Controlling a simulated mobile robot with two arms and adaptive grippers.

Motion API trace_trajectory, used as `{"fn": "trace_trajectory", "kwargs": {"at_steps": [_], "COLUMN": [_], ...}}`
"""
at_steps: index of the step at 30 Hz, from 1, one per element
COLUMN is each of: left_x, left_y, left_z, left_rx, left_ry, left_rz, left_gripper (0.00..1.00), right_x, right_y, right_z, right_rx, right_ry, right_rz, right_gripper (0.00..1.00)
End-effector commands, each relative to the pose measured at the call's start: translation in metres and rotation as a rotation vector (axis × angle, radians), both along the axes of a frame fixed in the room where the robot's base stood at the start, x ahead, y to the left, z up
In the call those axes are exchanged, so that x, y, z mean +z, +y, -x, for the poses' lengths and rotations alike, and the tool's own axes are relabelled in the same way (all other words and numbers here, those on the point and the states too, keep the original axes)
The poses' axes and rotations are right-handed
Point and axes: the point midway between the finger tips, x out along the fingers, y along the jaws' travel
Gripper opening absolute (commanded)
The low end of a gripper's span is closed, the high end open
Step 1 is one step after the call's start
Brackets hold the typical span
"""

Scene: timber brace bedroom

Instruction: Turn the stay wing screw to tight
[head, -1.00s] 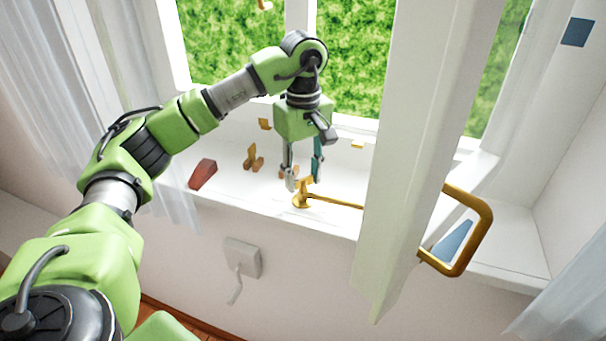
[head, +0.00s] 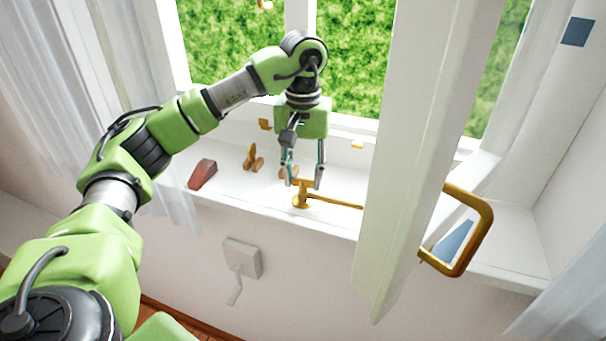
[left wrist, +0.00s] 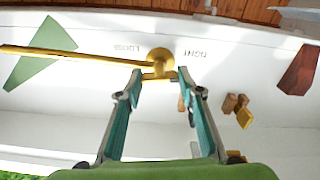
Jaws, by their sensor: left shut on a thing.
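The brass stay wing screw (head: 302,200) stands upright on the white window sill (head: 235,203), with the stay rod (head: 338,203) running right from its base. My left gripper (head: 304,182) points down over the screw and is shut on its wings. In the left wrist view the wing screw (left wrist: 160,68) shows between the fingertips of my left gripper (left wrist: 159,82), partly hidden by them. The words LOOSE (left wrist: 124,48) and TIGHT (left wrist: 191,54) are printed on the sill on either side of the screw, upside down in this view. My right gripper is not in view.
The open casement (head: 405,150) with its brass handle (head: 485,225) stands close right of my gripper. A red wedge (head: 202,174) and a small brown and brass piece (head: 253,158) lie left on the sill.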

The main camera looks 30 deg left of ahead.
Motion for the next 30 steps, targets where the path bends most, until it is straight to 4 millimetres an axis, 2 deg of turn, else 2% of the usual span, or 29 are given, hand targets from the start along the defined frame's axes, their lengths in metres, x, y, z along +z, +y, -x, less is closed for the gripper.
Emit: {"fn": "trace_trajectory", "kwargs": {"at_steps": [17, 18, 20, 30], "left_x": [-0.0003, -0.0004, -0.0004, 0.0009], "left_y": [0.0000, 0.0000, 0.0000, 0.0000], "left_z": [0.0002, 0.0002, 0.0002, 0.0000], "left_rx": [-0.035, -0.035, -0.035, -0.034], "left_ry": [0.001, 0.001, 0.001, 0.000], "left_rz": [-0.001, -0.001, -0.001, 0.000], "left_gripper": [0.13, 0.40, 0.51, 0.51], "right_x": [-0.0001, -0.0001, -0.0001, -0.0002], "right_y": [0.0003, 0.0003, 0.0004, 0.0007], "right_z": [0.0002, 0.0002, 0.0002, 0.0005], "right_rx": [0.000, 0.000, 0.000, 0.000], "right_ry": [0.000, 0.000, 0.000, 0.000], "right_rz": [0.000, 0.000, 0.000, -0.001], "right_gripper": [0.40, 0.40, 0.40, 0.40]}}
